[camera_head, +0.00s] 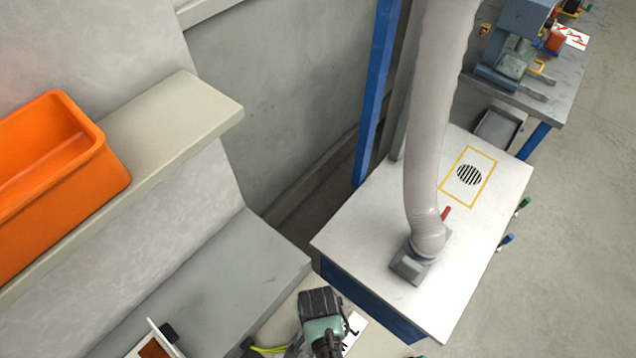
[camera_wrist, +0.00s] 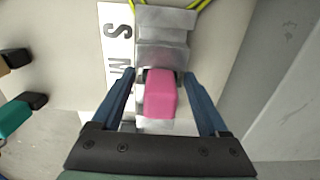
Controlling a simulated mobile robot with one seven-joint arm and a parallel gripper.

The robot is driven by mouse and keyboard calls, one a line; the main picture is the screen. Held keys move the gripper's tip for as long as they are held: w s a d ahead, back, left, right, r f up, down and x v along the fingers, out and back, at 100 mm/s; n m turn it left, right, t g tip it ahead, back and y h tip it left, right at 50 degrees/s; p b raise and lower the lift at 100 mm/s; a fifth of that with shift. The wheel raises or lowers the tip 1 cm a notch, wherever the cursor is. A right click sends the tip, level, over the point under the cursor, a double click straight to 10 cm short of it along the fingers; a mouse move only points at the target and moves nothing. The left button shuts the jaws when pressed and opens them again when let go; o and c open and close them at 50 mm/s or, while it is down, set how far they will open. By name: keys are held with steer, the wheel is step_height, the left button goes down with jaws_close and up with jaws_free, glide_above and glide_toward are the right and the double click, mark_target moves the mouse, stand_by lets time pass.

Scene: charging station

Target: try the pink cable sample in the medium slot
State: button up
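The pink cable sample (camera_wrist: 161,94) shows in the wrist view as a pink block at the grey metal slot block (camera_wrist: 166,22). A white label strip (camera_wrist: 117,35) with the letters S and M runs along the left of the block. The pink sample is beside the M, with a dark recess at its far end. How deep it sits is hidden. My gripper (camera_wrist: 159,73) is open, one blue finger on each side of the sample, with a visible gap on both sides. In the head view I cannot make out the sample.
An orange bin (camera_head: 50,190) stands on a shelf at the left. A white-topped table (camera_head: 345,245) with a grey hose (camera_head: 432,120) is at the right. In the wrist view, a teal-and-black plug (camera_wrist: 18,115) lies at the left; yellow cables (camera_wrist: 142,4) are behind the block.

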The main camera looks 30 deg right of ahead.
steer(key=shift+o, duration=0.5)
step_height(320, 180, up, 13)
stand_by(0.4)
steer(key=shift+s, duration=0.1)
stand_by(0.7)
